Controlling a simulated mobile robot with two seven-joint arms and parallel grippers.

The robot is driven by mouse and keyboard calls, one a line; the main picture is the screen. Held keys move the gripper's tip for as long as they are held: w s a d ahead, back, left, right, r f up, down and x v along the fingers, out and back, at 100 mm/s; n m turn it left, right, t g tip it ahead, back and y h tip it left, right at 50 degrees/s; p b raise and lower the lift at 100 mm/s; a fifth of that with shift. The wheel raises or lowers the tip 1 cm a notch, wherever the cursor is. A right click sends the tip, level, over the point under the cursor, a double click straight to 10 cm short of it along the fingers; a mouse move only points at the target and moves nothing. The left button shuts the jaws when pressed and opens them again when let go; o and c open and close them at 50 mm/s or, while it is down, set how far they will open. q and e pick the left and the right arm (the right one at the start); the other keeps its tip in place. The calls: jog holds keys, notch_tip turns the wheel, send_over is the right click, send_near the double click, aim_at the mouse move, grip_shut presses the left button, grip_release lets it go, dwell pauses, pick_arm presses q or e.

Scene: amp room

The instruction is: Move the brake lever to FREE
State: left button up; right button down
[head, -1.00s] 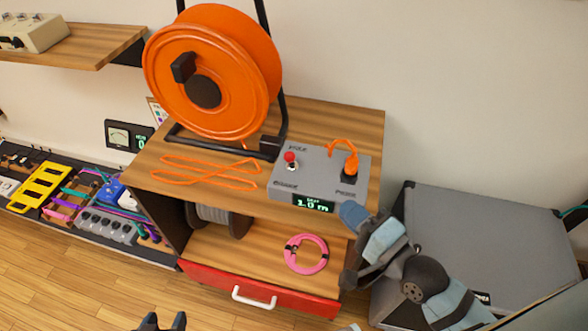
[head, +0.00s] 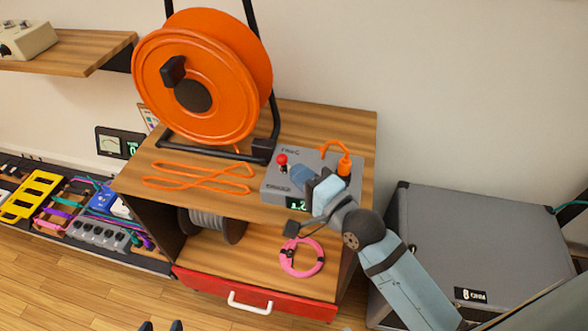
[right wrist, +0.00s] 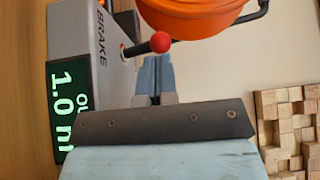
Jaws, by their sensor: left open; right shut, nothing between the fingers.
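The brake lever (head: 282,160) has a red ball knob on a short stem, on top of the grey control box (head: 270,183). The box has a label at its far edge, too small to read surely, and one at its near edge. In the right wrist view the red knob (right wrist: 160,42) shows at the fingertips, beside the word BRAKE. My right gripper (head: 298,174) is shut and empty, just right of the lever; its fingers (right wrist: 154,65) point towards the knob. I cannot tell whether they touch. My left gripper (head: 161,326) is open at the bottom edge, mostly out of view.
The orange reel (head: 212,50) stands behind the box on the wooden cabinet (head: 330,118). An orange cable (head: 200,178) lies left of the box, and an orange plug cable (head: 335,148) is at its right rear. A pink coil (head: 300,262) lies on the lower shelf. A grey amp (head: 460,235) stands right.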

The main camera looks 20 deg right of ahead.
jog(key=shift+x, duration=1)
